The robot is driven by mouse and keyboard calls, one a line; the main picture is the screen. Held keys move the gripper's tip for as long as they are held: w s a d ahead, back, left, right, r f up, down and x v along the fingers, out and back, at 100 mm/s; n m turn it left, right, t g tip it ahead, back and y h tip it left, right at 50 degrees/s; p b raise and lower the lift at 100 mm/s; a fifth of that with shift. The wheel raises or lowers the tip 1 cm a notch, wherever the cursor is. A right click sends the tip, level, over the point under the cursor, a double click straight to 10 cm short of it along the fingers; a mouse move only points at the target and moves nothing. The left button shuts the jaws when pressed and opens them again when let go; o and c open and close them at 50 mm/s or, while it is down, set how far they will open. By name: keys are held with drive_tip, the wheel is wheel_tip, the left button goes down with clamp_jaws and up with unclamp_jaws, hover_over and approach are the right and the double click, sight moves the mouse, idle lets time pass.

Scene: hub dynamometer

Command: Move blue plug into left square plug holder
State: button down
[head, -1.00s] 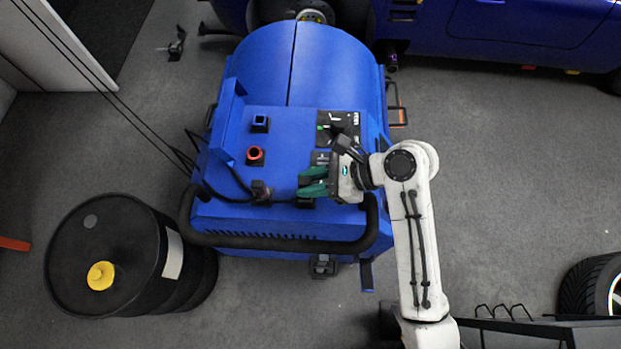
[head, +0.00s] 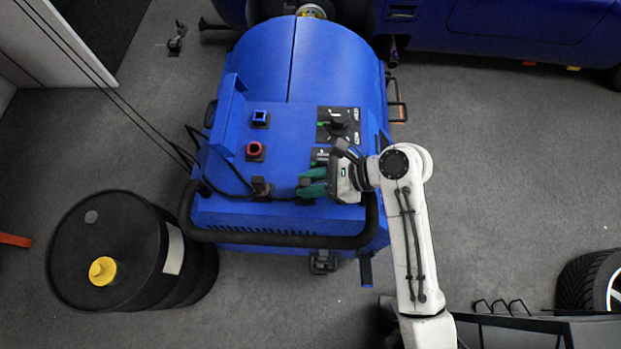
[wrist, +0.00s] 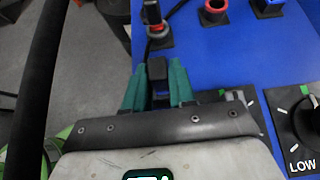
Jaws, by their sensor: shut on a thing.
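My gripper (head: 312,182) is over the front right of the blue machine's top. Its green fingers (wrist: 157,85) are shut on a dark plug (wrist: 157,69), with a bluish part showing between them in the wrist view. I take this for the blue plug; its lower end is hidden. A blue-rimmed square holder (head: 260,118) is at the back left of the panel, empty as far as I can see. It also shows at the top of the wrist view (wrist: 268,6).
A red round holder (head: 255,150) and a dark plug with a red ring (head: 262,187) stand to the left. Black cables cross the panel. A knob panel (head: 338,125) is behind my gripper. A black handle bar (head: 280,240) runs along the front. A black drum (head: 120,255) stands left.

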drive_tip(key=c, duration=0.8)
unclamp_jaws()
drive_tip(key=shift+c, duration=0.2)
drive_tip(key=shift+r, duration=0.1)
drive_tip(key=shift+r, duration=0.3)
wheel_tip(320, 180, up, 2)
drive_tip(key=shift+r, duration=0.25)
drive_tip(key=s+d+r, duration=0.1)
drive_tip(key=s+r, duration=0.2)
drive_tip(key=s, duration=0.1)
drive_tip(key=s+d+r, duration=0.1)
drive_tip(key=s+r, duration=0.2)
drive_tip(key=s, duration=0.2)
drive_tip(key=s+d+r+p, duration=0.1)
drive_tip(key=s+r, duration=0.2)
drive_tip(key=s, duration=0.1)
drive_tip(key=shift+s+d+r, duration=0.3)
drive_tip(key=shift+d+r, duration=0.05)
drive_tip(key=shift+r, duration=0.05)
drive_tip(key=shift+w+d, duration=0.1)
